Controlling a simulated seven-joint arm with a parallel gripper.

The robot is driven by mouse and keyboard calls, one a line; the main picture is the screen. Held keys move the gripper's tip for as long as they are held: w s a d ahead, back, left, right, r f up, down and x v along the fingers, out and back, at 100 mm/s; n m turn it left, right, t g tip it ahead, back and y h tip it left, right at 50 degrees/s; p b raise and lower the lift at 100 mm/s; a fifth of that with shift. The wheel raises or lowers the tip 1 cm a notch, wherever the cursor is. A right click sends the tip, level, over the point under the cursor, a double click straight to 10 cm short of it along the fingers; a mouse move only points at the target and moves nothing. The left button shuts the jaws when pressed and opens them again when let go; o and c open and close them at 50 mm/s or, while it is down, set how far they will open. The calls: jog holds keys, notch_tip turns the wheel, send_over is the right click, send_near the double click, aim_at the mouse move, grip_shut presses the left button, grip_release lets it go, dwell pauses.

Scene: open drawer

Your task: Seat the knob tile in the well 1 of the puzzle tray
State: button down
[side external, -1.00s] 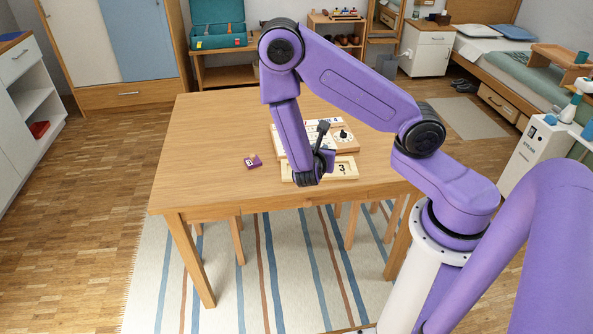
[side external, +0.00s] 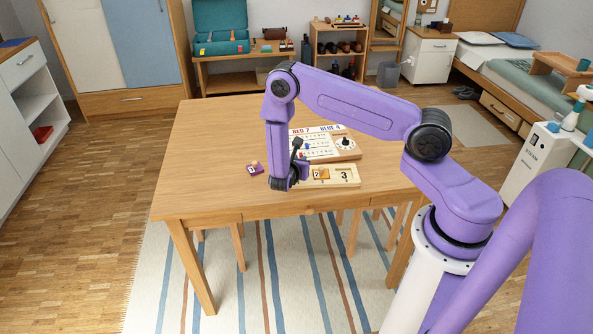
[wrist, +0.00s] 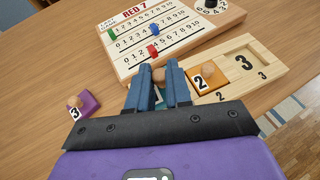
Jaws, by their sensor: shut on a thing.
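My gripper (wrist: 158,88) is shut on the round wooden knob of the knob tile (wrist: 158,75). Little of this tile shows between the blue fingers, with a teal patch below the knob. The pale wooden puzzle tray (wrist: 262,82) lies in front; it also shows in the side external view (side external: 350,182). The fingers are over or beside its left end, where well 1 is hidden. I cannot tell whether the tile touches the tray. An orange tile marked 2 (wrist: 204,82) sits in the middle well. The well marked 3 (wrist: 242,62) is empty.
A purple tile marked 3 with a wooden knob (wrist: 84,103) lies on the table left of my gripper. A score board with numbered rows and sliders (wrist: 130,60) lies just behind the tray. The table's left side is clear (side external: 205,170).

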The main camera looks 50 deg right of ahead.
jog(key=shift+w+d+f, duration=0.15)
jog(key=shift+w+f, duration=0.15)
jog(key=shift+f, duration=0.1)
jog(key=shift+w+f, duration=0.2)
jog(key=shift+f, duration=1.55)
jog(key=shift+f, duration=0.1)
jog(key=c, duration=1)
grip_release()
jog(key=shift+c, duration=0.2)
